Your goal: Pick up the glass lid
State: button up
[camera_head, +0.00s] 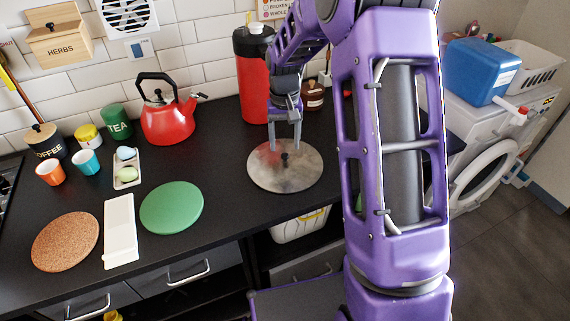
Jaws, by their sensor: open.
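The glass lid (270,177) lies flat on the black counter, a round greyish see-through disc with a small dark knob (285,157) at its middle. My gripper (285,148) points down over the lid from behind, with its two fingers apart. The fingertips are close to the knob, one to its left and one to its right in the picture. I cannot tell whether they touch the knob or the lid. Nothing is held.
A red and black flask (253,80) stands close behind my gripper, with a small brown jar (313,96) to the right. A red kettle (167,122) is further left. A green round mat (171,208) and a white tray (120,232) lie left of the lid. Bare counter separates lid and mat.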

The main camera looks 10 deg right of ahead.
aim_at(285, 154)
notch_tip(285, 154, down, 4)
jog(key=shift+r, duration=0.1)
grip_shut()
jog(key=shift+r, duration=0.1)
dwell(1.3)
